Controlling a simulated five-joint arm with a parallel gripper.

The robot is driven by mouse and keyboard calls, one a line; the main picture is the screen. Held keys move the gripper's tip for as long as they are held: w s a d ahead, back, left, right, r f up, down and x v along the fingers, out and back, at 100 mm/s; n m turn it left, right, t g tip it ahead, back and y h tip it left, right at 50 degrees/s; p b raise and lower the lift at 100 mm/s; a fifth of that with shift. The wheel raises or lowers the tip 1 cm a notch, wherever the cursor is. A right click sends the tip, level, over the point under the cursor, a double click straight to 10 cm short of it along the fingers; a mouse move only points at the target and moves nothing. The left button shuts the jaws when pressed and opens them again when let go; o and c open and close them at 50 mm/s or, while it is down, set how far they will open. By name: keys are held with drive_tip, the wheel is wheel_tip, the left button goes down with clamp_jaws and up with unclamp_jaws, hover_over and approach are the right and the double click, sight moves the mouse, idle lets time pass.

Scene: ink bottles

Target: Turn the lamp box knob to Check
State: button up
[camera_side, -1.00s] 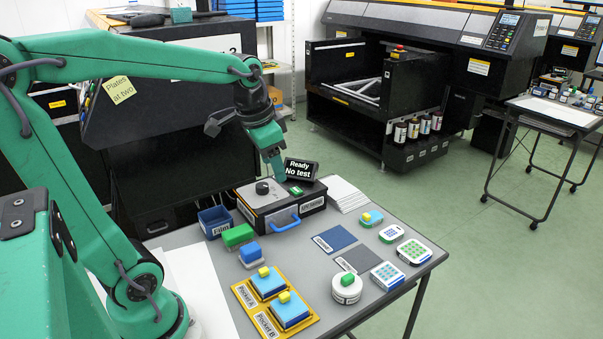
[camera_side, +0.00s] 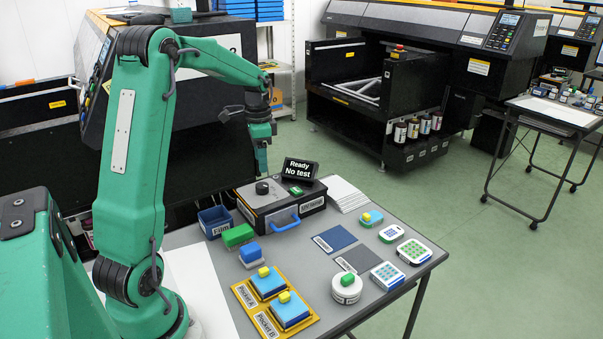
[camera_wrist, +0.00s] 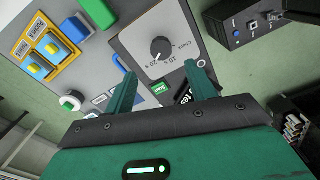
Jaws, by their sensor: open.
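The lamp box (camera_side: 285,209) is a dark box with a grey top and a blue front handle, at the table's far side. Its round black knob (camera_side: 262,187) is on top. A green button (camera_side: 296,191) sits on the box beside a black display (camera_side: 300,169) reading "Ready No test". My gripper (camera_side: 262,171) is above the knob, apart from it. In the wrist view its fingers (camera_wrist: 158,70) are spread and empty, the knob between and beyond their tips.
A blue bin (camera_side: 214,222), green block (camera_side: 238,236) and yellow pocket tray (camera_side: 259,315) stand left and front of the box. White sheets (camera_side: 343,194) lie right of it. A round white pot (camera_side: 346,289) and several small devices are further right.

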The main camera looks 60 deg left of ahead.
sight(262, 185)
drive_tip(key=shift+a+f, duration=0.1)
drive_tip(key=shift+a, duration=0.05)
drive_tip(key=shift+f, duration=0.15)
drive_tip(key=shift+f, duration=3.75)
drive_tip(key=c, duration=1)
